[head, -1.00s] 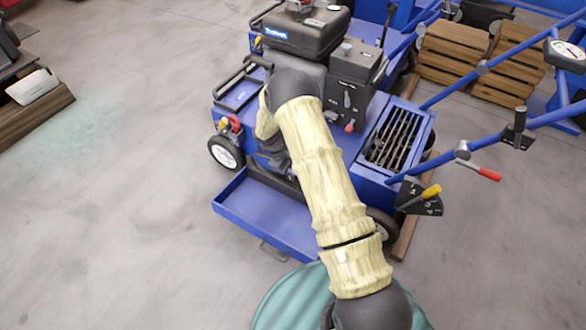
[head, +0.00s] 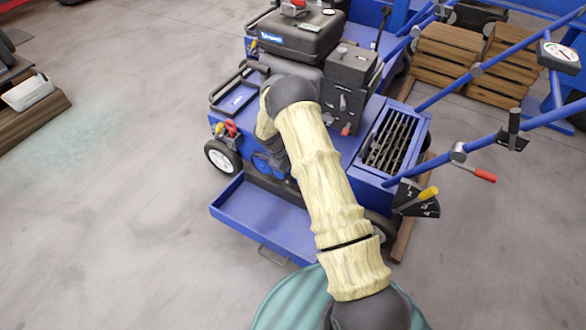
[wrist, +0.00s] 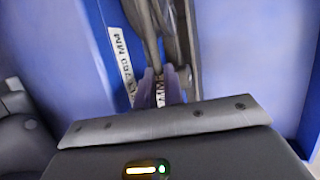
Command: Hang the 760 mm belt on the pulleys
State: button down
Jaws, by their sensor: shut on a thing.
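In the wrist view, the two purple fingers of my gripper (wrist: 160,90) are shut on a dark belt (wrist: 150,35). Its strands run up and away from the fingertips. A white tag marked "MM" shows between the fingers. A white label reading "760 MM" (wrist: 122,60) is on the blue surface left of the belt. In the head view, my arm reaches to the front of the blue aerator (head: 345,150), and my forearm and wrist hide the gripper and belt there. I cannot make out the pulleys in either view.
A blue open tray (head: 262,215) sits low at the aerator's front, beside a wheel (head: 222,157). Blue handlebars with a red-tipped lever (head: 484,175) extend right. Wooden crates (head: 450,60) stand behind. A green ribbed round thing (head: 290,300) is at the bottom.

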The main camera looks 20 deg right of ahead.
jog(key=shift+w+d, duration=0.35)
dwell(0.3)
jog(key=shift+f, duration=0.4)
dwell(0.4)
jog(key=c, duration=1.4)
grip_release()
jog(key=shift+c, duration=0.2)
jog(key=shift+d, duration=0.1)
jog(key=shift+w+r, duration=0.1)
jog(key=p+v, duration=0.7)
jog(key=v, duration=1)
jog(key=shift+a+p, duration=0.3)
jog(key=shift+p, duration=0.05)
